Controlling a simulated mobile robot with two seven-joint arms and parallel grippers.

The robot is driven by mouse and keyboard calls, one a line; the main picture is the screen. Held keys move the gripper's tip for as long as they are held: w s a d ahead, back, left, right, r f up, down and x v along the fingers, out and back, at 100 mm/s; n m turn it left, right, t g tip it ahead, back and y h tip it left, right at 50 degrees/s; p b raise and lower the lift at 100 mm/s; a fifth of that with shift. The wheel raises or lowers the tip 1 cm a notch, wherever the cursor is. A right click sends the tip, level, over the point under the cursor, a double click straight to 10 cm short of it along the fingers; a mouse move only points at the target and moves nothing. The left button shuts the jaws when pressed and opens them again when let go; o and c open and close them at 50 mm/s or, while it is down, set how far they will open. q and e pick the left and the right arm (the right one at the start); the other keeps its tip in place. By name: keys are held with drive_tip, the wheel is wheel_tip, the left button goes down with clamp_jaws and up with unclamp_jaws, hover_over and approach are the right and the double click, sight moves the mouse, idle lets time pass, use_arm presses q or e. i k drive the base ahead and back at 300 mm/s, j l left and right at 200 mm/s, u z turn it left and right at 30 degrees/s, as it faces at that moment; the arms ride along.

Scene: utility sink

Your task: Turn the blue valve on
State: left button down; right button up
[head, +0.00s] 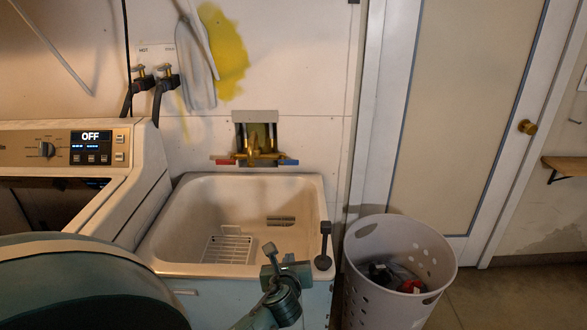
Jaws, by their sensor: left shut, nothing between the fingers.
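The blue valve (289,162) is the blue handle on the right side of the brass faucet (254,150), mounted on the wall above the sink. The handle points out to the right, about level. A matching red handle (226,161) points out to the left. My left gripper (270,250) is shut and empty over the front of the sink, below and nearer than the blue handle, and apart from it. My right gripper does not show.
The white sink (190,212) has a white rack (228,249) inside. A dark upright object (325,240) shows at its front right corner. A washing machine (140,185) stands left, a laundry basket (390,285) right. Two hose taps (165,72) are on the wall.

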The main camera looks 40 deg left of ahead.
sight(281, 161)
drive_tip(key=i+j, duration=0.75)
drive_tip(key=j, duration=0.2)
